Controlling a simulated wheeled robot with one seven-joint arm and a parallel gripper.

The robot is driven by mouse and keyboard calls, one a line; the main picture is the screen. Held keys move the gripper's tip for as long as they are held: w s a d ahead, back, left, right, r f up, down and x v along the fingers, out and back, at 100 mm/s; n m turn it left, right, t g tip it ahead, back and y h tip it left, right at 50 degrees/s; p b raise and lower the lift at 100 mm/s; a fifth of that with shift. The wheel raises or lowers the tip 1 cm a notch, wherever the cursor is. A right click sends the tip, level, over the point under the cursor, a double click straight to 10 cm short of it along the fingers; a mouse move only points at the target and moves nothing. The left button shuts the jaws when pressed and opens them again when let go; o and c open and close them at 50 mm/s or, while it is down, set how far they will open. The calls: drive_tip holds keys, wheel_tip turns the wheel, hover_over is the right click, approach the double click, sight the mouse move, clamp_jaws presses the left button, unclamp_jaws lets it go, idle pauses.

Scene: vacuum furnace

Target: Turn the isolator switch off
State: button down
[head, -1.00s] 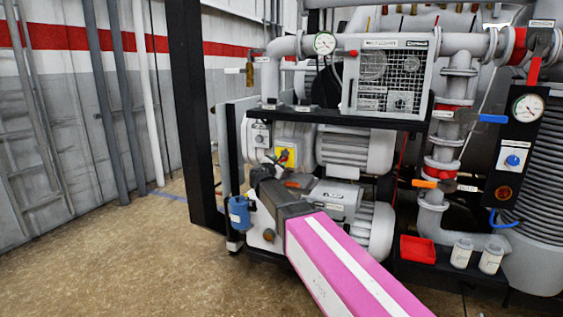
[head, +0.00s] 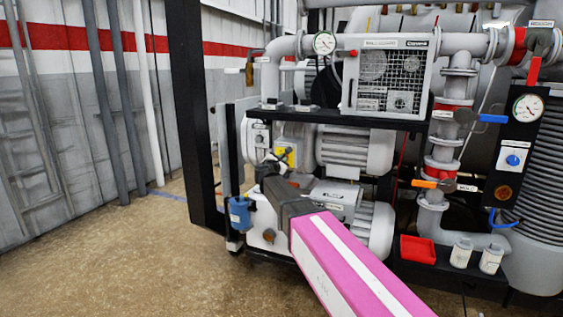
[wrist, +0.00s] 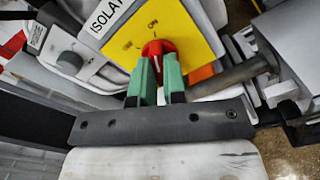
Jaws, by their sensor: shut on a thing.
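The isolator switch has a yellow plate (wrist: 185,25) with a red knob (wrist: 158,48), close in front of me in the wrist view. A white label starting "ISOLA" lies at the plate's upper left edge. Small markings on the plate are near the knob; the upper one looks like ON. My gripper (wrist: 160,65) has its two green fingers on either side of the red knob, shut on it. The fingers hide the lower part of the knob, and I cannot tell its exact setting. In the head view the yellow plate (head: 291,157) shows just beyond my dark wrist.
A grey dial (wrist: 68,62) sits left of the isolator in the wrist view. A grey pipe (wrist: 232,76) runs close to the right of my fingers. Pumps, a black frame post (head: 190,110) and a blue canister (head: 239,212) surround my arm. Floor at left is clear.

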drive_tip(key=shift+n, duration=0.4)
drive_tip(key=n, duration=1.1)
drive_tip(key=shift+d, duration=0.1)
idle(0.4)
drive_tip(key=c, duration=1.2)
unclamp_jaws()
drive_tip(key=v, duration=1.1)
